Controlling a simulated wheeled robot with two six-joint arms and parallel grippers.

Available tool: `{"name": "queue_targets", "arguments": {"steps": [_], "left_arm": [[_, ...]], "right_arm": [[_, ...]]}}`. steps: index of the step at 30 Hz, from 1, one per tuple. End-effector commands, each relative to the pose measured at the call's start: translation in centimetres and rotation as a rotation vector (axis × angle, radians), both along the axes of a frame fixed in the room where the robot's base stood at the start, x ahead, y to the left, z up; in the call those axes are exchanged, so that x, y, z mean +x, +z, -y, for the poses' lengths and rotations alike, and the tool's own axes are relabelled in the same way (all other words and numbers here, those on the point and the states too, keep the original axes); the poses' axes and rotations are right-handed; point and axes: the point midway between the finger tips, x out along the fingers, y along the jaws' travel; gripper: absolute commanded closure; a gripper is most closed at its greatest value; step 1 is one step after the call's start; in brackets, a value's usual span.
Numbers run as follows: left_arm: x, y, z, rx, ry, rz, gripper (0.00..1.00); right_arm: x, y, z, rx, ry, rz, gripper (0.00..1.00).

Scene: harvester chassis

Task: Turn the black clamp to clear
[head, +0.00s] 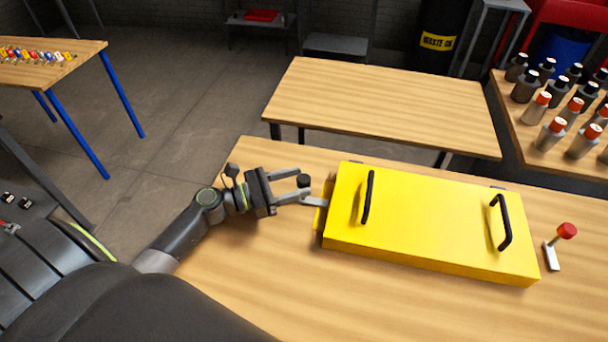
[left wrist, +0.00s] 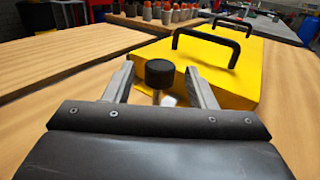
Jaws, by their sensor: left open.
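The black clamp has a round black knob (head: 303,181) on a metal lever at the left end of the yellow chassis (head: 430,222). In the left wrist view the black knob (left wrist: 159,73) stands upright on a thin stem, between my open fingers. My left gripper (head: 303,185) is open with its fingers on both sides of the knob; whether they touch it I cannot tell. A red-knobbed clamp (head: 566,232) stands at the chassis's right end. The yellow chassis also shows in the left wrist view (left wrist: 200,62), with two black handles on top. My right gripper is out of view.
The chassis lies on a wooden table (head: 300,285). Another wooden table (head: 390,100) stands behind it. Several bottles stand on a table (head: 510,112) at the right. A table (head: 75,75) with small coloured items stands at the far left. The tabletop in front of the chassis is clear.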

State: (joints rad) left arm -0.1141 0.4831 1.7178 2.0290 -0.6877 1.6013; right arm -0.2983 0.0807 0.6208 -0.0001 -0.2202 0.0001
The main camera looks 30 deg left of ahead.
Motion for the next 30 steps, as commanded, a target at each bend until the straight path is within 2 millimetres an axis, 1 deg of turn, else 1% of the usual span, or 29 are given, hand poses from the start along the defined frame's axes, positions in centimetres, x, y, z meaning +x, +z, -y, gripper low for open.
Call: {"name": "queue_targets", "arguments": {"steps": [1, 3, 6, 17, 24, 27, 30], "left_arm": [[0.6, 0.2, 0.5, -0.003, 0.001, 0.001, 0.49], [1.2, 0.2, 1.0, -0.003, 0.001, 0.001, 0.49], [1.7, 0.1, 1.5, -0.002, 0.001, -0.001, 0.49], [2.0, -0.1, 1.8, 0.001, 0.000, -0.001, 0.49], [2.0, -0.1, 1.7, 0.001, 0.000, -0.001, 0.81], [2.0, -0.1, 1.7, 0.001, 0.000, -0.001, 0.93], [2.0, 0.0, 1.7, 0.000, 0.002, 0.000, 0.93]], "right_arm": [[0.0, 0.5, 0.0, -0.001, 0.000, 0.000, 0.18], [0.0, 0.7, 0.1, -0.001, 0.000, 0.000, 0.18], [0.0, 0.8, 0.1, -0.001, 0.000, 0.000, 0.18], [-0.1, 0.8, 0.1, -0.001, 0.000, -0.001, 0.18], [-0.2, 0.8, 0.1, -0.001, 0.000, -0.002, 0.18], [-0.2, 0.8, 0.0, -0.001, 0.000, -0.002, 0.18], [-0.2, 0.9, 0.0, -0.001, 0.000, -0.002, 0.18]]}}
